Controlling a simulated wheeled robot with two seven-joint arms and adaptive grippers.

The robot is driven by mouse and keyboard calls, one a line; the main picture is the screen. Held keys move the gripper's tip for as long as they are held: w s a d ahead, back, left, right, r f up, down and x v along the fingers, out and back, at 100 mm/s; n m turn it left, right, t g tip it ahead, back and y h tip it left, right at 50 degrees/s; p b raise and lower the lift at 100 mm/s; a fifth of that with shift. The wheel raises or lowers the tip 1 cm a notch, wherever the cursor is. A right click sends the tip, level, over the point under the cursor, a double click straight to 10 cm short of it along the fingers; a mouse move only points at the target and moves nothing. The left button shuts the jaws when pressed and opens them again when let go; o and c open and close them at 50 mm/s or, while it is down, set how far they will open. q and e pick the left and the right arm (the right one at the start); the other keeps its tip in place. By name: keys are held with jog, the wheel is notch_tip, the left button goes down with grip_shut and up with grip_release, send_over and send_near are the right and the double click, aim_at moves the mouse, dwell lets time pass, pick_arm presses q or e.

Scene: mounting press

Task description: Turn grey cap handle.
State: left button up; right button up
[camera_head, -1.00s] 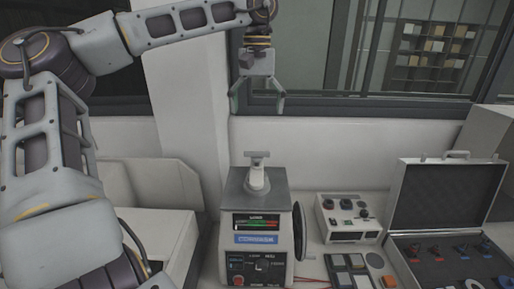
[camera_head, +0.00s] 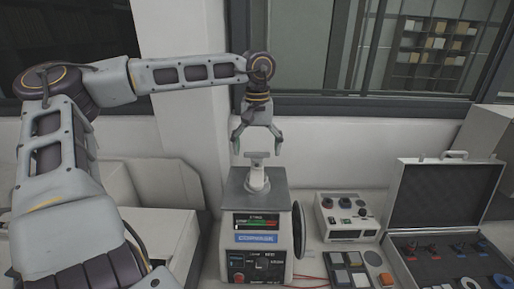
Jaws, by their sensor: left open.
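The mounting press (camera_head: 258,225) stands on the bench in the middle of the view, with a display, a blue label and a dark control panel on its front. On its top is the grey cap handle (camera_head: 257,178), a short upright post with a crossbar. My left gripper (camera_head: 257,152) points down with its fingers spread open just above the crossbar. The fingertips lie to either side of the crossbar's top; I cannot tell whether they touch it. My right gripper is not in view.
A dark handwheel (camera_head: 299,230) is on the press's right side. To the right are a small control box (camera_head: 346,217), a tray of pads (camera_head: 348,272) and an open case (camera_head: 445,205) with tools. A wall and window (camera_head: 370,60) are behind.

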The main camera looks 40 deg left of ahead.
pick_arm(q)
jog(key=shift+f, duration=0.25)
jog(key=c, duration=1)
